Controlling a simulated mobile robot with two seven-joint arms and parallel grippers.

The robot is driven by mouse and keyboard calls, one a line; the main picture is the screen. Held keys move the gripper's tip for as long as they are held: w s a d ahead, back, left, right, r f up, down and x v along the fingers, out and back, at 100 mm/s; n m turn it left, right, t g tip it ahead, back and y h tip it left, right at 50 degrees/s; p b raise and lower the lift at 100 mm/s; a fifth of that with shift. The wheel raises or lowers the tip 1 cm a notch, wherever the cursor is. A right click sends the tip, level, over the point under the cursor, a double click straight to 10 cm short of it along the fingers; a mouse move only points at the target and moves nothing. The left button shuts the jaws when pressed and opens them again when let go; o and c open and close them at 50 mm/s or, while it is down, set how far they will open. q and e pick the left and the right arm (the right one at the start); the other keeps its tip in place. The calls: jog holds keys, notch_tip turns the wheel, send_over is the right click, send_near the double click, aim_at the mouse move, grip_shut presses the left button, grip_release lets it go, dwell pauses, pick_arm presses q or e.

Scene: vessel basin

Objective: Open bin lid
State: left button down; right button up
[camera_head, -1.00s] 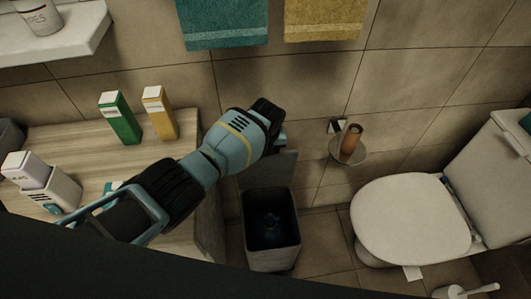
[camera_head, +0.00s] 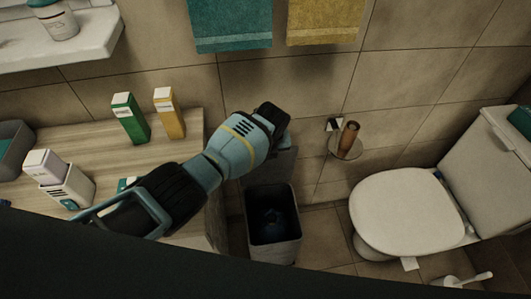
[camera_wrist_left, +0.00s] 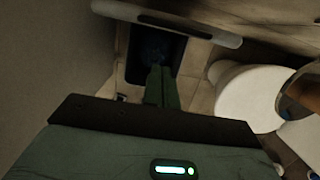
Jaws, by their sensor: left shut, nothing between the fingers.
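The bin (camera_head: 273,228) stands on the floor between the counter and the toilet, its dark inside in plain view. Its grey lid (camera_head: 284,163) stands raised at the back, partly hidden by my left arm. My left gripper (camera_wrist_left: 161,88) is shut and empty; its green fingers reach toward the bin opening in the wrist view. A pale bar (camera_wrist_left: 175,24) across that opening looks like the lid's edge. In the head view the fingertips are mostly hidden behind the wrist, close to the lid; I cannot tell whether they touch it. My right gripper is not in view.
A wooden counter (camera_head: 84,145) on the left holds a green box (camera_head: 130,118), an orange box (camera_head: 169,113) and a white dispenser (camera_head: 66,184). The toilet (camera_head: 395,208) stands right of the bin.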

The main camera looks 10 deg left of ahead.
pick_arm(q)
notch_tip(320, 180, up, 8)
jog(key=w, duration=0.2)
jog(key=shift+w+a+f+p, duration=0.2)
jog(key=shift+p, duration=0.15)
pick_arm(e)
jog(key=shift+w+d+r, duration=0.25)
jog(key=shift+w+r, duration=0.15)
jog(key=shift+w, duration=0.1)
pick_arm(q)
jog(key=shift+s, duration=0.1)
